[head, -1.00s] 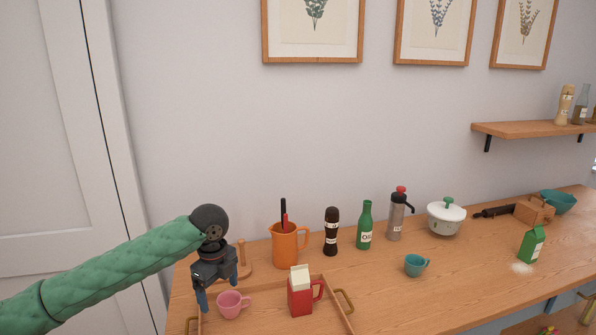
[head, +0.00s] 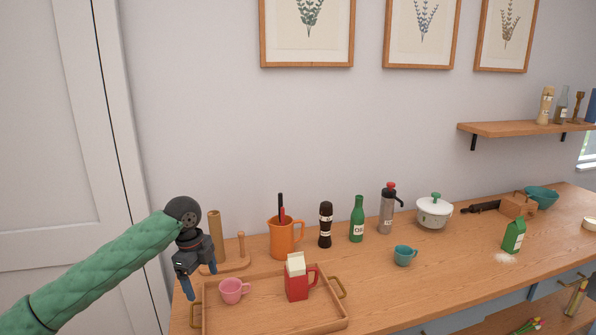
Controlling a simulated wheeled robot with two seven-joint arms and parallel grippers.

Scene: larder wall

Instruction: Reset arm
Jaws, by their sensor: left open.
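My left gripper (head: 201,283) is open and empty, pointing down over the left end of the wooden counter. It hangs by the left edge of a wooden tray (head: 262,322), up and left of a pink cup (head: 232,290). The pink cup and a red and white carton (head: 297,279) stand in the tray; a red handle shows at the carton's right. My left arm comes in from the left. My right gripper is not in the head view.
Behind the tray stand a wooden holder (head: 215,237), an orange jug (head: 284,240), a dark mill (head: 325,226) and a green bottle (head: 357,220). Further right are a teal cup (head: 403,256), a white pot (head: 433,212) and a green carton (head: 514,236) by spilled white powder. The front middle counter is clear.

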